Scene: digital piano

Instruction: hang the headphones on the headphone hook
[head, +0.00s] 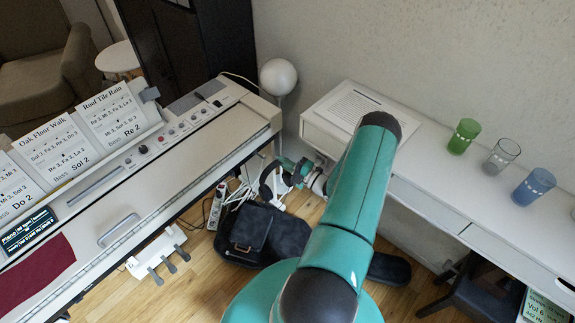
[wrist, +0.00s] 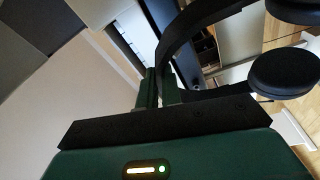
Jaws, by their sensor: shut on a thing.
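The black headphones (head: 268,181) hang from my gripper (head: 300,172) near the right end of the piano. In the wrist view, the dark headband (wrist: 192,28) curves up from between the fingers of my gripper (wrist: 158,90), which is shut on it. The round ear pads (wrist: 284,74) show at the right of that view, one partly cut off by the top edge. I cannot make out the headphone hook clearly in either view. My arm hides part of the area around the gripper.
The digital piano (head: 170,160) fills the left, with song sheets standing on it. A black backpack (head: 250,235) and a power strip (head: 217,205) lie on the floor below. A white desk (head: 420,165) with a green glass (head: 463,136) and other glasses stands right.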

